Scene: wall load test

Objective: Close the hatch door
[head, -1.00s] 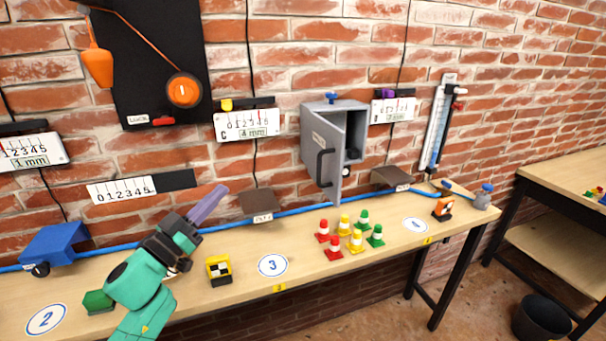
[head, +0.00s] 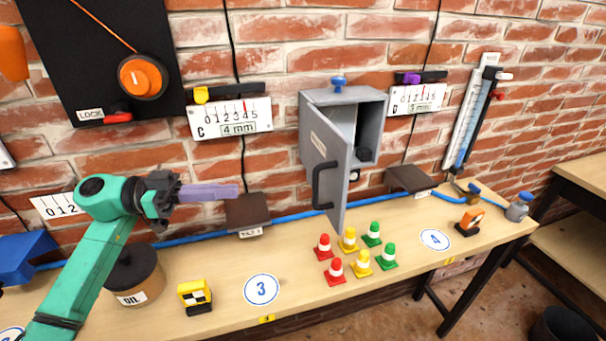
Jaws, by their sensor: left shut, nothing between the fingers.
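The grey hatch box (head: 370,125) is fixed to the brick wall with a blue knob (head: 338,82) on top. Its hatch door (head: 328,155) stands open, swung out toward me from the left side, with a dark handle (head: 322,186) on its face. The box's inside shows at the right of the door, with a dark round item in it. My left gripper (head: 236,192) is shut and empty, with its purple fingers pointing right. In the picture it is left of the door, with a gap between them. My right gripper is not in view.
Red, yellow and green cones (head: 350,255) stand on the bench (head: 215,265) below the door. An oil pot (head: 135,275) stands by my left arm. A blue hose (head: 290,217) runs along the wall.

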